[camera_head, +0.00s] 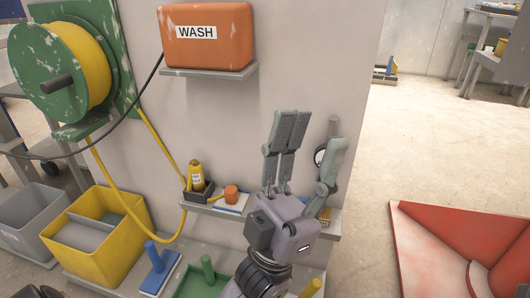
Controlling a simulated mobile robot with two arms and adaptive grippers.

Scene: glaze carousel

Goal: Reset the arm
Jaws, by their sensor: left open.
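My left gripper (314,132) stands in the lower middle of the head view, with its fingers pointing up. Two fingers are side by side on the left and one is on the right, spread apart with nothing held between them. It is in front of the pale wall panel and hides part of the small shelf (228,208). My right gripper does not show.
An orange WASH box (208,38) sits on a wall shelf. A green reel with yellow hose (88,68) is at upper left. Yellow (110,256) and grey (22,232) bins stand at lower left.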

